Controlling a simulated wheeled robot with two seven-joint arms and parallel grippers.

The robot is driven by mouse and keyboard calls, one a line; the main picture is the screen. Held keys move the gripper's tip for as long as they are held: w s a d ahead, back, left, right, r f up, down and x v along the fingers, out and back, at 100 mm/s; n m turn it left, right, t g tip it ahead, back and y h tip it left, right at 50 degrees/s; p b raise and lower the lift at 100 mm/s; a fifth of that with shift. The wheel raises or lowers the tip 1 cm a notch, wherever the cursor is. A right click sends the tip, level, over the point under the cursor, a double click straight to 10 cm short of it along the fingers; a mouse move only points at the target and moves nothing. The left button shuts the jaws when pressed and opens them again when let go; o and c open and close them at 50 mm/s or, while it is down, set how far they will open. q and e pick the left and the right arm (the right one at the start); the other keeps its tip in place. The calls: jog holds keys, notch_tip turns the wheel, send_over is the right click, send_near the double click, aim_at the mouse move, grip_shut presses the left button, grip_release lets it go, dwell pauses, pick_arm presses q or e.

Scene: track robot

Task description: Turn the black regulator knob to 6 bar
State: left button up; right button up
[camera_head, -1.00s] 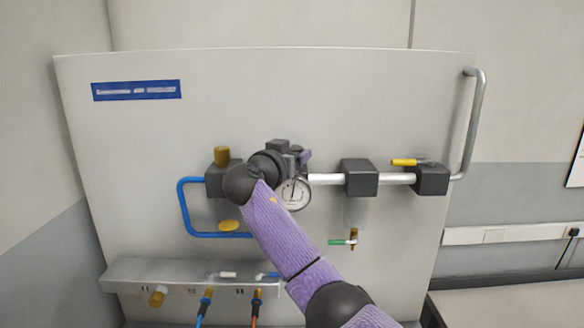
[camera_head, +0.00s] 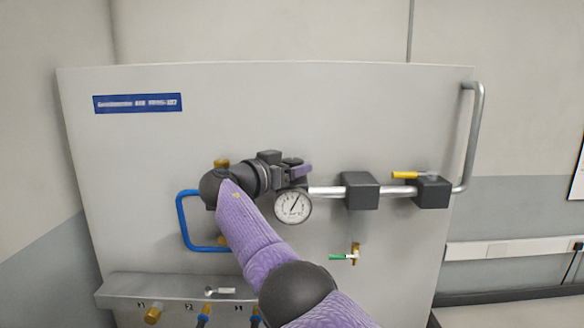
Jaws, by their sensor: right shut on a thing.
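My right gripper (camera_head: 292,171) is at the regulator on the upright panel, just above the round white pressure gauge (camera_head: 292,207). It is shut on the black regulator knob, which is mostly hidden by the dark jaws and wrist. My left gripper is not in view.
A pale pipe (camera_head: 326,191) runs right to a black block (camera_head: 360,191) and a yellow-handled valve (camera_head: 405,175). A grey tube handle (camera_head: 473,140) stands at the right edge. A blue tube (camera_head: 182,222), green-handled drain valve (camera_head: 340,257) and outlet ledge (camera_head: 140,286) lie lower.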

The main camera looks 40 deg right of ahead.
jog(key=shift+r, duration=0.15)
jog(key=o, duration=1.3)
jog(key=shift+c, duration=0.2)
jog(key=shift+a, duration=0.25)
jog(key=a+b, duration=0.3)
jog(key=a, duration=0.6)
jog(key=shift+s+a, duration=0.2)
jog(key=shift+s, duration=0.2)
